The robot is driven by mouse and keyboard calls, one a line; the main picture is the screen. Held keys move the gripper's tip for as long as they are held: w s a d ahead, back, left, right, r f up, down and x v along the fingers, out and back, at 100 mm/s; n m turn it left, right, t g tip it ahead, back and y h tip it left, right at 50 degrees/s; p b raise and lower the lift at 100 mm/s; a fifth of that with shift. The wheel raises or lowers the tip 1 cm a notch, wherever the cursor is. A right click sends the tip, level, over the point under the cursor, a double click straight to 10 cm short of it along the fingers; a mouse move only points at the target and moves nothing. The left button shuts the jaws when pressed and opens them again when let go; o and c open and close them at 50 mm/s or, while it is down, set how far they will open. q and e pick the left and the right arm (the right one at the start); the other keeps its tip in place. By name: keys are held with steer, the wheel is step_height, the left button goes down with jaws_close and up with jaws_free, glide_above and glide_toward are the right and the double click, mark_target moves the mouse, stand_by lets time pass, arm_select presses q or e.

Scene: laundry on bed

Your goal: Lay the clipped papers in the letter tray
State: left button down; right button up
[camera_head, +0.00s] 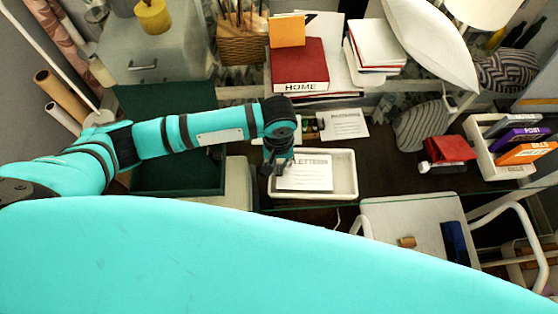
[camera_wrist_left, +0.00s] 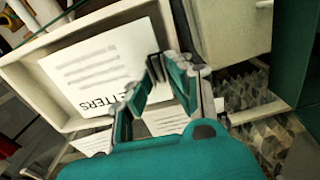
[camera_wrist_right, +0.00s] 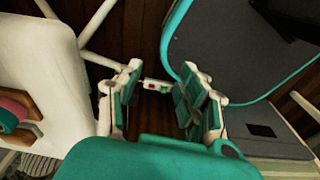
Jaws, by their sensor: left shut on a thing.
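The letter tray (camera_head: 347,160) is a white, shallow, open box on the dark desk. A white sheet headed LETTERS (camera_head: 306,178) shows within its rim, and it also shows in the left wrist view (camera_wrist_left: 92,68). My left gripper (camera_head: 276,168) is at the sheet's left edge, over the tray's left side. In the left wrist view its fingertips (camera_wrist_left: 162,68) close at the paper's edge, beside a small dark clip-like piece. I cannot tell whether the sheet touches the tray floor. My right gripper (camera_wrist_right: 160,95) is open and empty, outside the head view.
Another printed sheet (camera_head: 345,125) lies behind the tray. A red HOME book (camera_head: 300,68) and stacked white books (camera_head: 376,45) stand further back. A white rack of boxes (camera_head: 483,150) is at right. A chair (camera_head: 405,215) stands in front.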

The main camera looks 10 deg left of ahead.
arm_select(q)
steer(key=c, duration=1.3)
jaws_free()
steer(key=shift+o, duration=0.8)
steer(key=shift+r, duration=0.35)
step_height(320, 180, up, 11)
steer(key=shift+r, duration=0.2)
arm_select(e)
steer(key=shift+s+d, duration=0.45)
steer(key=shift+s, duration=0.05)
arm_select(q)
steer(key=shift+s, duration=0.1)
